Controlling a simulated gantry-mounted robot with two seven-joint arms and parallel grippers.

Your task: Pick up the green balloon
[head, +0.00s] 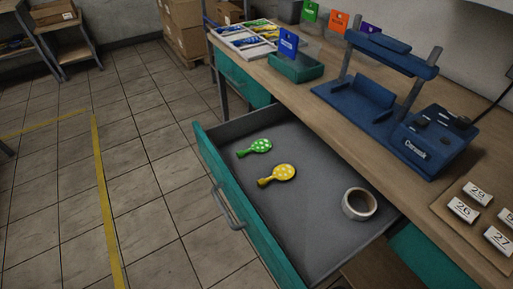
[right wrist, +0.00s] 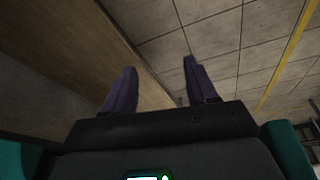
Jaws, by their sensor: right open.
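The green balloon (head: 259,146) has pale spots and lies flat on the floor of the open drawer (head: 306,209), near its front left side. A yellow balloon (head: 283,173) with pale spots lies just below and to the right of it, apart from it. My right gripper (right wrist: 158,82) shows only in the right wrist view. Its two dark purple fingers are spread with nothing between them, and tiled floor lies beyond. No balloon shows in that view. My left gripper is in neither view.
A roll of tape (head: 359,203) stands in the drawer's right part. The drawer's teal front (head: 239,223) and raised walls surround the balloons. On the workbench are a blue press (head: 383,88), a green tray (head: 295,67) and numbered blocks (head: 464,209). The tiled floor at left is clear.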

